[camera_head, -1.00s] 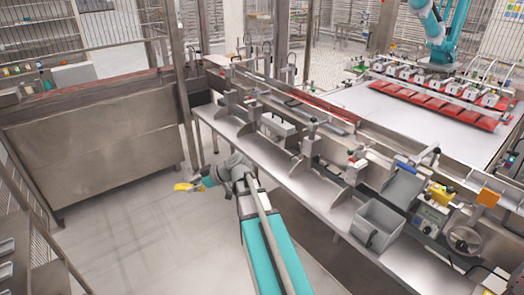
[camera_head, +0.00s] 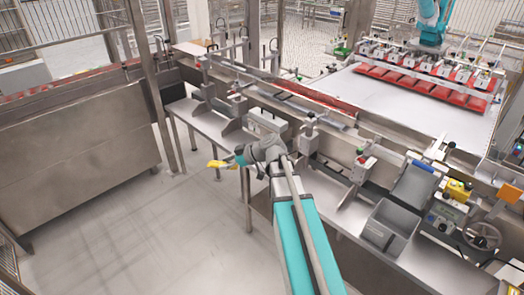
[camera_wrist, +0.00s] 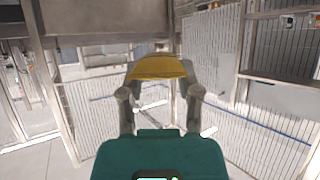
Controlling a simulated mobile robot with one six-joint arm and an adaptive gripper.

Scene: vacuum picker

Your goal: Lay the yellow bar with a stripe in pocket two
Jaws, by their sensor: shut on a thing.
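A yellow bar (camera_wrist: 158,67) is held across the fingertips of my gripper (camera_wrist: 158,84) in the wrist view. The stripe on it is not clear to me. In the head view the yellow bar (camera_head: 217,164) shows small at the left end of my arm, beside my gripper (camera_head: 229,162), in the air in front of the steel bench. My gripper is shut on the bar. I cannot make out a numbered pocket in either view.
A steel bench (camera_head: 205,122) with clamps and fixtures runs from upper left to lower right. A grey bin (camera_head: 391,228) stands on it at the right. A large steel cabinet (camera_head: 80,155) stands at the left. The floor (camera_head: 130,230) between is clear.

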